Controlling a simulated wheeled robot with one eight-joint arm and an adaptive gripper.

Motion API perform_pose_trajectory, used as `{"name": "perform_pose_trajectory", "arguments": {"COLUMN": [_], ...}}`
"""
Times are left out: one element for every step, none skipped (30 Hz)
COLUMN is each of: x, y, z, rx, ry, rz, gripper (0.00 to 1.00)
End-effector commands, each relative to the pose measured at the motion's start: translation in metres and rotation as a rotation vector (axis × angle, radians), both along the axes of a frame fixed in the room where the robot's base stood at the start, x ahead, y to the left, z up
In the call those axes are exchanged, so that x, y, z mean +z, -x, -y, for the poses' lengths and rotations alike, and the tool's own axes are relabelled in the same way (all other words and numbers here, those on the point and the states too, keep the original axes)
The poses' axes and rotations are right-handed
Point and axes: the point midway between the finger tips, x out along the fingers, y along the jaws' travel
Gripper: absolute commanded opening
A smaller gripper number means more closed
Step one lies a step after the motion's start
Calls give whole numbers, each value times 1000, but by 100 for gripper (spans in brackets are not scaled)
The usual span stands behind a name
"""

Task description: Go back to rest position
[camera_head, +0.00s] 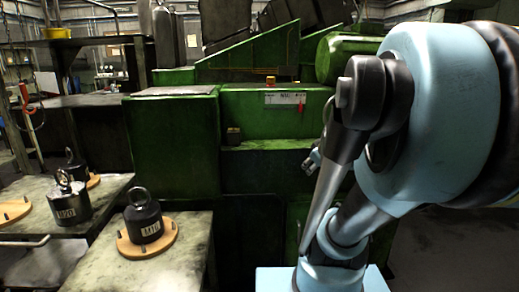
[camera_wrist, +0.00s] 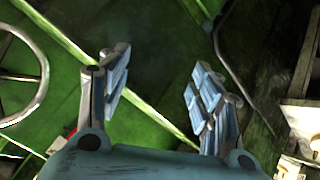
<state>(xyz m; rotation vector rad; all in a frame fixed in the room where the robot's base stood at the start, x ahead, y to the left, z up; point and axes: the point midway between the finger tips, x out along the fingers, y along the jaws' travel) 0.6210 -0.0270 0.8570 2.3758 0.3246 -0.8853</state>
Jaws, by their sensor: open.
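My gripper (camera_wrist: 158,95) is open in the wrist view, its two padded fingers apart with nothing between them. Behind the fingers is the green side of the machine (camera_wrist: 165,50), at a distance I cannot tell. In the head view my arm fills the right side, in front of the green machine (camera_head: 170,140). Only a small part of my gripper (camera_head: 311,160) shows there, partly hidden behind an arm link.
A dark weight marked M10 (camera_head: 144,222) stands on a round wooden base (camera_head: 165,243) on the near table. A handwheel (camera_wrist: 40,85) is at the wrist view's left. Floor shows at the right (camera_head: 430,255).

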Motion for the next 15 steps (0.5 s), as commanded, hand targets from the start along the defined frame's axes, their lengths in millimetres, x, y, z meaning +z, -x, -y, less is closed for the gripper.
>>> {"name": "perform_pose_trajectory", "arguments": {"x": [-13,-20,-30,-37,-43,-51,-57,-63,-69,-74,-77,-82,-85,-87,-89], "y": [17,28,42,53,64,79,91,102,116,127,136,148,156,163,171], "z": [-9,-13,-18,-21,-24,-27,-28,-29,-30,-31,-31,-30,-30,-30,-29], "rx": [-23,-43,-75,-101,-128,-170,-202,-235,-281,-315,-347,-389,-419,-446,-477], "ry": [-49,-77,-114,-139,-161,-190,-207,-223,-240,-252,-259,-269,-274,-277,-281], "rz": [-65,-107,-163,-204,-245,-301,-341,-379,-427,-460,-490,-525,-549,-570,-592], "gripper": [59,59,59,59,59,59,59,59,59,59,59,59,59,59,59]}}
